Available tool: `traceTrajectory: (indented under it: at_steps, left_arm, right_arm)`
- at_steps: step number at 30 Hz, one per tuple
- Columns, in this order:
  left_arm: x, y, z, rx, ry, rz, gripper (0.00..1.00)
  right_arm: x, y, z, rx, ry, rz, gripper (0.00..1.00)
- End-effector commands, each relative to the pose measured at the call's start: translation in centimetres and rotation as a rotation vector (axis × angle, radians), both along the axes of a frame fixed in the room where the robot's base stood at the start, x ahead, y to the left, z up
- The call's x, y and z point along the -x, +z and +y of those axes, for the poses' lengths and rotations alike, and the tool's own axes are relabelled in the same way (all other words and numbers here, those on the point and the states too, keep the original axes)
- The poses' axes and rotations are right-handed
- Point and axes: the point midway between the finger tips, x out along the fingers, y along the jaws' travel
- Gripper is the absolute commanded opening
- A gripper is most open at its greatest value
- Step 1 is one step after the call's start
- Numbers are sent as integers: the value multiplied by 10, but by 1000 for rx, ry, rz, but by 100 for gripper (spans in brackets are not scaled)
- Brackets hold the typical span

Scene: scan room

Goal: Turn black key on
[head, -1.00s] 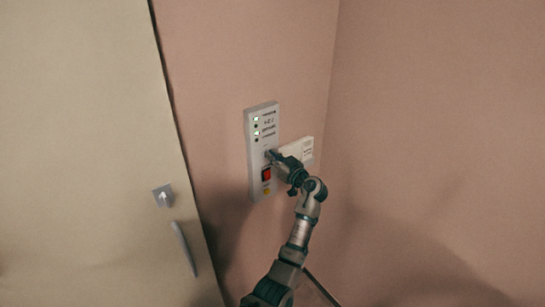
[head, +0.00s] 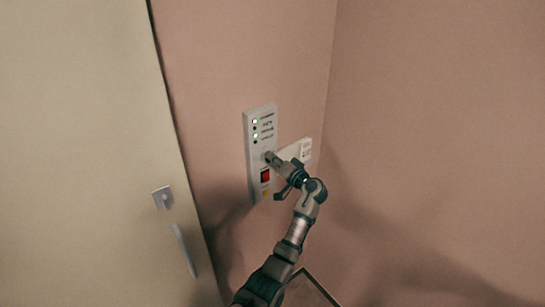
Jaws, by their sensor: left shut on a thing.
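A white control panel (head: 251,150) is fixed upright on the pink wall, with several small indicator lights near its top. A red switch (head: 265,175) and a yellow button (head: 266,193) sit low on it. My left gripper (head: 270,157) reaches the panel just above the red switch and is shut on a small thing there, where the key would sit. The black key itself is hidden by the fingers, so I cannot tell its angle. My right gripper is not in view.
A white label plate (head: 306,150) is on the wall right of the panel, partly behind my gripper. A cream door (head: 80,150) with a lock (head: 162,198) and handle (head: 185,250) stands at left. The wall corner is to the right.

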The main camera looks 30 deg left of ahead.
Motion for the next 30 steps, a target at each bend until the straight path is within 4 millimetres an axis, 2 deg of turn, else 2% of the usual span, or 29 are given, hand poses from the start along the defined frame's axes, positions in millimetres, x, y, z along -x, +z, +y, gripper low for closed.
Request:
traceTrajectory:
  at_steps: [18,30]
  left_arm:
    - [-5,-1,-2,-219,-4,511,0]
    - [-5,-5,-2,-295,-5,698,0]
  right_arm:
    - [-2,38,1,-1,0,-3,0]
    - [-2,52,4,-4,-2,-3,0]
